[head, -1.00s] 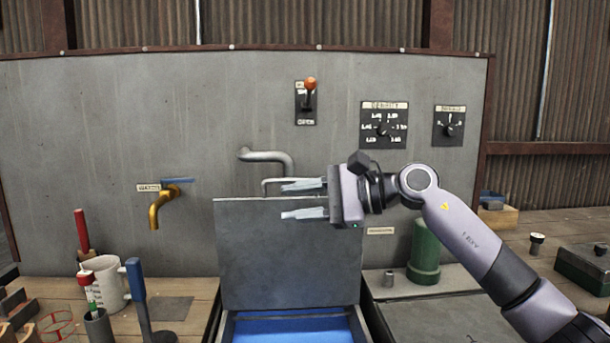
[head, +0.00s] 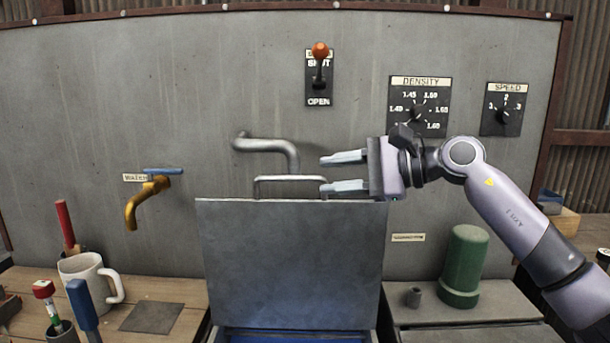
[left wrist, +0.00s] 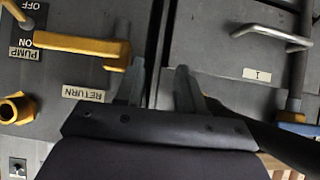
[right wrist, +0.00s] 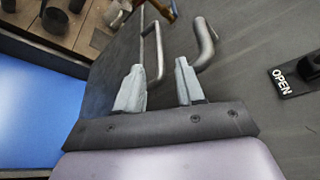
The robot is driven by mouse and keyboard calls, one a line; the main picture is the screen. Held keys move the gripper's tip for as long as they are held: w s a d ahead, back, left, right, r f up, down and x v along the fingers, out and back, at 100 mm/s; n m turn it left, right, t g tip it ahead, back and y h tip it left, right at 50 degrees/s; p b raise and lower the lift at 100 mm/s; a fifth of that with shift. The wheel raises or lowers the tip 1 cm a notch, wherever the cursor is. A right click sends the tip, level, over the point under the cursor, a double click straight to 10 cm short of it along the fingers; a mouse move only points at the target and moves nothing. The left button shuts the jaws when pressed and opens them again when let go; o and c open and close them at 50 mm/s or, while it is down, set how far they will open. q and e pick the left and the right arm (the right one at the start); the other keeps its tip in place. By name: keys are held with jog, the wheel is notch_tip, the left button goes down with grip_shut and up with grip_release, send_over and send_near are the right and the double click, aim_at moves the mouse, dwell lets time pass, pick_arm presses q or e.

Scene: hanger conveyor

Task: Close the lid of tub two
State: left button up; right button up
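A grey lid (head: 290,260) stands upright over an opening with blue inside (head: 295,337). No number shows on this lid. Its thin metal handle (head: 290,178) is on the top edge; it also shows in the right wrist view (right wrist: 158,50). My right gripper (head: 343,171) is open and empty at the handle's right end. In the right wrist view its fingers (right wrist: 158,85) are apart, with the handle just ahead of the gap; contact cannot be told. My left gripper (left wrist: 158,82) is open and empty above a closed lid labelled "1" (left wrist: 215,60); it is outside the head view.
A bent grey pipe (head: 275,148) leaves the back panel behind the handle. A yellow tap (head: 142,203) and mug (head: 88,277) are left of the lid. A green cylinder (head: 465,268) stands to the right. A yellow lever (left wrist: 85,43) is near my left gripper.

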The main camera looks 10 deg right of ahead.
aim_at(305, 178)
jog(key=p+x, duration=0.2)
jog(key=x, duration=0.4)
jog(key=shift+a+r, duration=0.1)
jog(key=shift+a, duration=0.15)
jog(key=shift+w+a, duration=0.25)
jog(key=shift+a, duration=0.05)
grip_shut()
